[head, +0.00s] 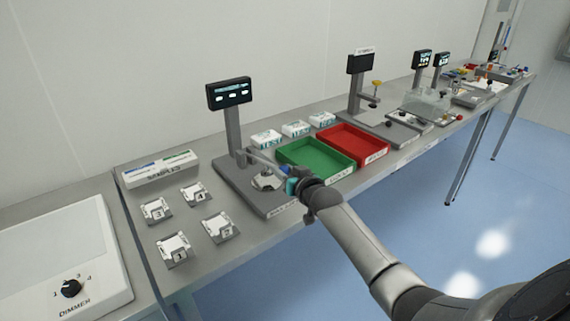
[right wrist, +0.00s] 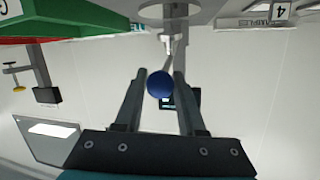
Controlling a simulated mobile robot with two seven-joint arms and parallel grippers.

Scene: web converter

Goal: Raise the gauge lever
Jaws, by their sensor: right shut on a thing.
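The gauge stands on the bench with a grey base (head: 250,197), a post and a dark display (head: 229,94). Its thin grey lever (head: 264,161) runs from the post toward my right gripper (head: 287,174). The blue ball knob (right wrist: 160,84) on the lever's end sits between the two fingers of my right gripper in the right wrist view. The gripper is shut on this knob, in front of the gauge near the green tray. A round pale metal part (head: 267,182) sits on the base under the lever. My left gripper is in neither view.
A green tray (head: 330,172) and a red tray (head: 371,138) lie right of the gauge. Several numbered fixtures (head: 173,249) and a samples box (head: 160,170) stand left. A dimmer panel (head: 98,275) is at far left. More instruments line the bench at right.

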